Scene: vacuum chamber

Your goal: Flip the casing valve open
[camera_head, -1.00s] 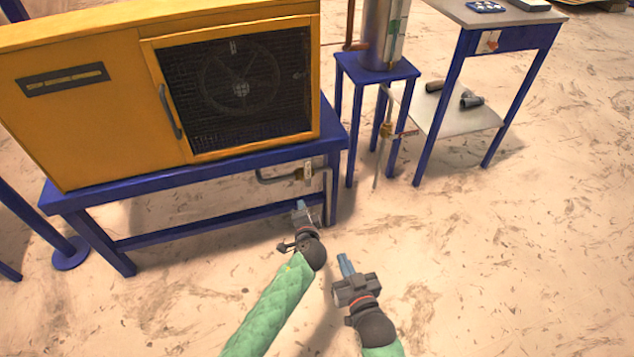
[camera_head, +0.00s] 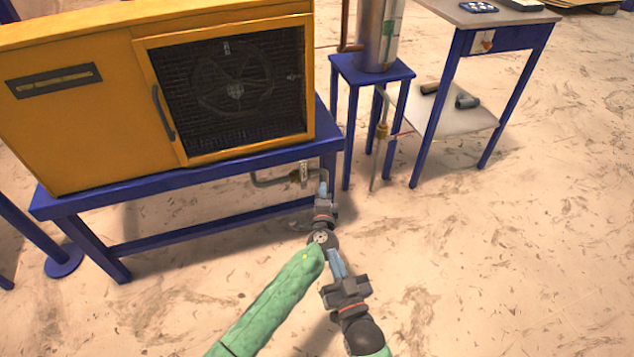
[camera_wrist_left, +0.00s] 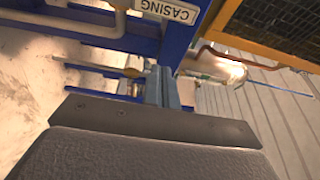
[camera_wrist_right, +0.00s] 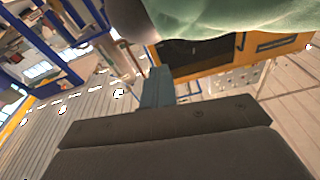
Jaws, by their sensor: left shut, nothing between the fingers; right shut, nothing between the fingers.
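The casing valve (camera_head: 297,176) sits on a pipe under the right end of the blue bench, with a small tag on it. In the left wrist view a white label (camera_wrist_left: 168,11) reads CASING, just above the fingers. My left gripper (camera_head: 324,187) is shut and empty. Its tips are just right of the valve and slightly lower in the picture; I cannot tell whether they touch it. My right gripper (camera_head: 335,261) is shut and empty, lower in the picture, well away from the valve. Whether the valve's lever is open is too small to tell.
The blue bench (camera_head: 190,176) carries a yellow cabinet (camera_head: 85,125) with a dark mesh door. A small blue stand (camera_head: 372,70) holds a metal cylinder (camera_head: 377,35) to the right. A taller blue table (camera_head: 500,42) stands further right. The floor in front is clear.

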